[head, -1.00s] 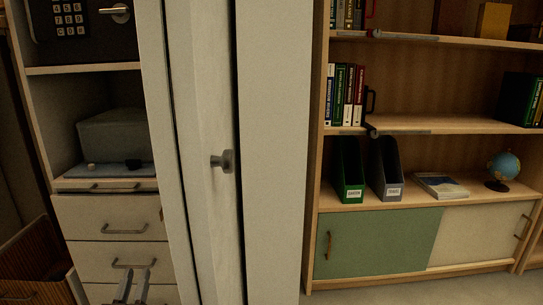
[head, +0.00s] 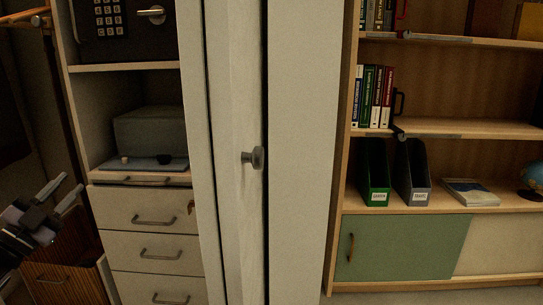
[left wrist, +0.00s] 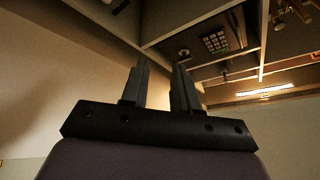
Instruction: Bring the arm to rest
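My left gripper (head: 62,192) is at the lower left of the head view, raised and tilted toward the upper right. Its two fingers are apart with nothing between them. In the left wrist view the fingers (left wrist: 160,85) also stand apart and empty, with the cabinet's upper part beyond them. The gripper appears in front of the brown ribbed box and left of the drawers. It does not appear to touch anything. My right gripper is not in view.
A cabinet with a keypad safe (head: 115,25), a grey box (head: 150,133) and white drawers (head: 150,222) stands on the left. A brown ribbed box (head: 65,283) is beside it. A white door with a knob (head: 252,157) is central. A bookshelf (head: 455,127) stands right.

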